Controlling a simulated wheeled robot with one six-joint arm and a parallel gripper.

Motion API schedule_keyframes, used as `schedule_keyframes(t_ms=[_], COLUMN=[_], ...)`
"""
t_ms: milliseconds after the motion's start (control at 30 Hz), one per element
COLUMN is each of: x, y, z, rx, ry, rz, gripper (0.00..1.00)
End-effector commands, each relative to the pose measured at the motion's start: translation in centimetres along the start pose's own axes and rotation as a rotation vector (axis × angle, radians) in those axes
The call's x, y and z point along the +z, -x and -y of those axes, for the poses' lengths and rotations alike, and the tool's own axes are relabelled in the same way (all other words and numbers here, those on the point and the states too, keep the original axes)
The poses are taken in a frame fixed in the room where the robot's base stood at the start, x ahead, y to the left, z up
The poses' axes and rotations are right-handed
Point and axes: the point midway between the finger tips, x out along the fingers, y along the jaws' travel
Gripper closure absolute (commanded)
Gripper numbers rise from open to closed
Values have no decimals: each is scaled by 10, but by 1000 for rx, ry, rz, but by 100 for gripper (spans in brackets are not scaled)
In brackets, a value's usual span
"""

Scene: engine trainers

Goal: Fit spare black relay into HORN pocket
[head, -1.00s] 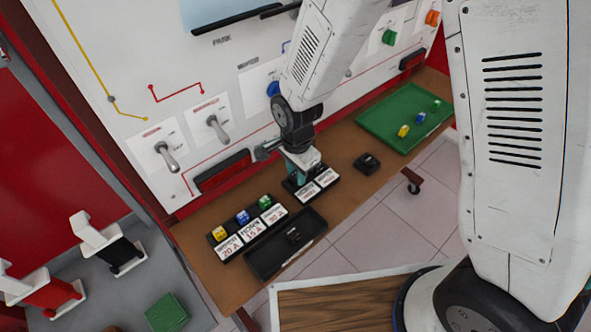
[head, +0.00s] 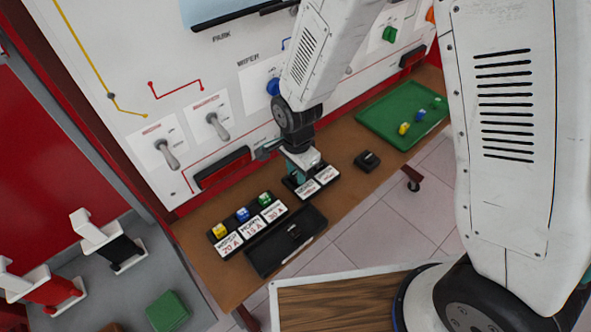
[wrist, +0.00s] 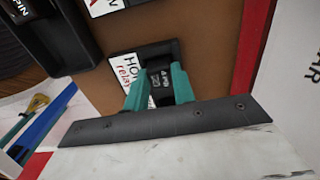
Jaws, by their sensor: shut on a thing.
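My gripper (head: 298,176) is low over the black relay holder (head: 287,185) by the panel. In the wrist view its teal fingers (wrist: 159,90) are shut on a black relay (wrist: 159,80) with pale marks on top. The relay is at the black holder (wrist: 174,48), beside a white label (wrist: 124,70) partly reading "HO" and "rela". The fingers hide its lower part, so I cannot tell whether it is fully seated. The head view mostly hides this relay.
Another black block (head: 367,161) lies on the brown table to the right. A black tray (head: 262,260) with a small dark item lies in front of the fuse holder (head: 232,233). A green tray (head: 375,118) holds coloured fuses. The panel rises close behind.

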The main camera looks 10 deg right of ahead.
Motion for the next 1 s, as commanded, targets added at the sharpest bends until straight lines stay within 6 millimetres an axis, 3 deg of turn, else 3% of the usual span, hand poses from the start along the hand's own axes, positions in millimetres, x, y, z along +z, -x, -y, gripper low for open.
schedule_keyframes(t_ms=[200,233,300,500,600,1000], x=[0,0,0,0,0,0], y=[0,0,0,0,0,7], z=[0,0,0,0,0,1], rx=[0,0,0,0,0,-2], ry=[0,0,0,0,0,0], rz=[0,0,0,0,0,0], gripper=[96,66,49,49,27,27])
